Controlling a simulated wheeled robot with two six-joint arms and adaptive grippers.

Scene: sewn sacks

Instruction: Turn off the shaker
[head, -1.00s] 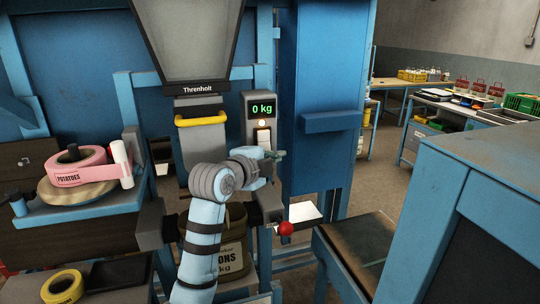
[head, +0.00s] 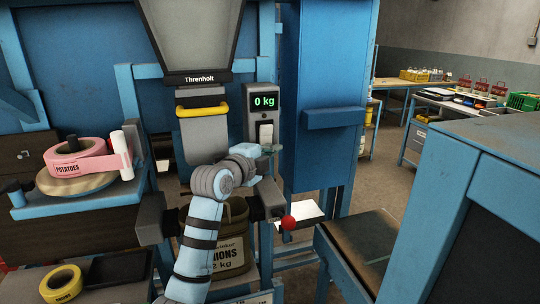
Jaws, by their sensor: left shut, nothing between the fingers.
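A grey control box (head: 251,121) with a green "0 kg" display (head: 264,102) is mounted right of the hopper spout. A white rocker switch (head: 266,131) is on its front, below the display. No lit lamp shows above the switch. My left gripper (head: 272,149) is shut and empty, just below or at the lower end of the switch. Whether it touches the switch I cannot tell. My right gripper is out of view.
A hopper labelled Threnholt (head: 195,40) has a yellow handle (head: 203,110) on its spout. An onions sack (head: 236,240) is below, behind my arm. A red-knobbed lever (head: 289,222) sticks out right of it. Pink potatoes tape (head: 76,160) is at left.

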